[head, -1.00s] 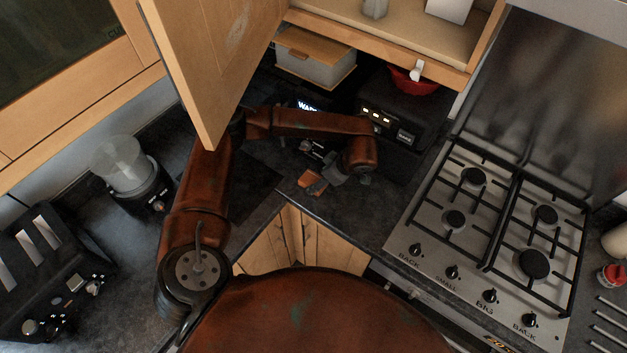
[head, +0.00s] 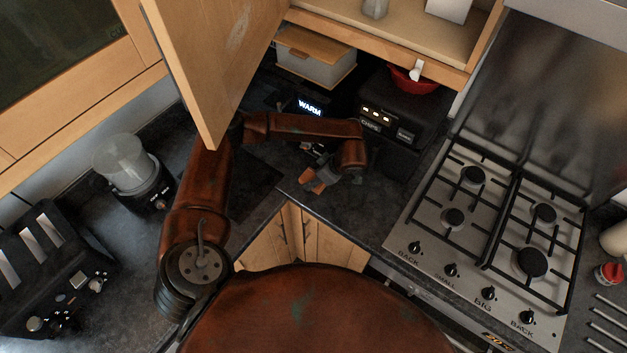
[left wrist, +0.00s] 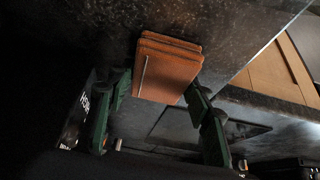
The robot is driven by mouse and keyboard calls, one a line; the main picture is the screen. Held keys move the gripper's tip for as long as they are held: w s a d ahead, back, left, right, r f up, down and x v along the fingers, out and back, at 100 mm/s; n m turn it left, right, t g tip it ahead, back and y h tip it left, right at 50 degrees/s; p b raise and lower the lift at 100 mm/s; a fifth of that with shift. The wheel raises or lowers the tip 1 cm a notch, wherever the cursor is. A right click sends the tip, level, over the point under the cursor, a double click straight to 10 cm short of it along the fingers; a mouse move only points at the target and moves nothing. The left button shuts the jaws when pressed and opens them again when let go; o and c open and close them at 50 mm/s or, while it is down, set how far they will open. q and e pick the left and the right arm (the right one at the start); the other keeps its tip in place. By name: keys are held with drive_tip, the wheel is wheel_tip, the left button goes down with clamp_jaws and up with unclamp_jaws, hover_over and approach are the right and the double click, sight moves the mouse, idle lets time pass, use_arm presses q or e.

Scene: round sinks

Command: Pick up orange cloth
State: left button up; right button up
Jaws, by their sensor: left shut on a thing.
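The orange cloth (head: 314,186) is a small folded piece at the front edge of the dark worktop, near the inner corner. It shows as a stacked orange-brown square in the left wrist view (left wrist: 168,72). My left gripper (head: 322,178) reaches in from the left, low over the worktop, and is shut on the cloth. In the left wrist view its green fingers (left wrist: 158,98) stand on either side of the cloth's near end. The exact contact is dark and hard to see. My right gripper is in neither view.
An open cabinet door (head: 215,70) hangs close above my left arm. A black appliance (head: 400,115) with a red bowl (head: 415,80) on it stands behind the gripper. A gas hob (head: 490,230) is to the right, a blender (head: 130,170) and toaster (head: 50,270) to the left.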

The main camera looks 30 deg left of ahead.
sight(310, 175)
use_arm(q)
drive_tip(key=c, duration=0.3)
drive_tip(key=shift+r, duration=0.45)
wheel_tip(310, 175, up, 2)
drive_tip(key=shift+r, duration=0.15)
drive_tip(key=s+d+r, duration=0.2)
drive_tip(key=r, duration=0.1)
drive_tip(key=s+d+r+b, duration=0.1)
drive_tip(key=r, duration=0.1)
drive_tip(key=s+d+r+b, duration=0.1)
drive_tip(key=s+d+r, duration=0.4)
drive_tip(key=s+d, duration=0.1)
drive_tip(key=shift+s+d, duration=0.4)
drive_tip(key=shift+s, duration=0.1)
